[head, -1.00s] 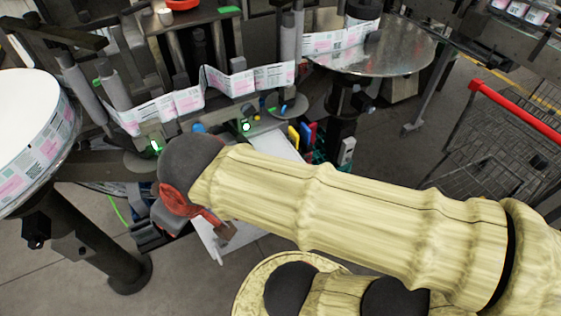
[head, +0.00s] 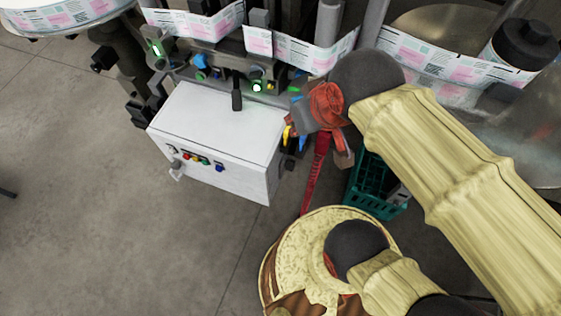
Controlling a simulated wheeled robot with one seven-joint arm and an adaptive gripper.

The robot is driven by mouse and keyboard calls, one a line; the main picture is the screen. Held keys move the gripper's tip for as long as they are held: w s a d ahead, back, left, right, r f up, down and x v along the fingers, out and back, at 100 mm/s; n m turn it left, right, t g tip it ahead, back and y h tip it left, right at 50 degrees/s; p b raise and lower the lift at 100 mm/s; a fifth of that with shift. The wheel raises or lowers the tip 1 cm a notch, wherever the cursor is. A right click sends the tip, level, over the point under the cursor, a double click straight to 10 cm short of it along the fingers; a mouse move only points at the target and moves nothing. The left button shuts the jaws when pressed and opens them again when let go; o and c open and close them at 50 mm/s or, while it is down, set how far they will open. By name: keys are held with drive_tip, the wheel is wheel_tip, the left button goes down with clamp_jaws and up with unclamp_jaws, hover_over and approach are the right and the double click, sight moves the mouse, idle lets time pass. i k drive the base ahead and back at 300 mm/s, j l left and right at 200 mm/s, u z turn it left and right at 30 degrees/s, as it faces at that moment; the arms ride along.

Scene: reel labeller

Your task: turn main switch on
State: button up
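A white control box (head: 218,130) stands low at the machine's front. A small grey-white fitting (head: 176,172) sticks out at the left end of that face. I cannot tell which of these, if any, is the main switch. My gripper (head: 341,152) is at the right of the box, apart from the button row, partly hidden by my red-orange wrist. Its fingers are too small and covered to show whether they are open.
A teal crate (head: 374,190) stands on the floor right of the box, beneath my arm. A long red item (head: 316,175) lies between box and crate. A label web (head: 290,50) runs across the machine above. The floor (head: 90,200) at left is clear.

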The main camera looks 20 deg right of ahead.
sight(289, 164)
drive_tip(key=k+j+z, duration=0.15)
drive_tip(key=k+j, duration=0.15)
drive_tip(key=k, duration=0.15)
drive_tip(key=k+j+z, duration=0.2)
drive_tip(key=k, duration=0.25)
drive_tip(key=k+j+z, duration=0.15)
drive_tip(key=k, duration=0.3)
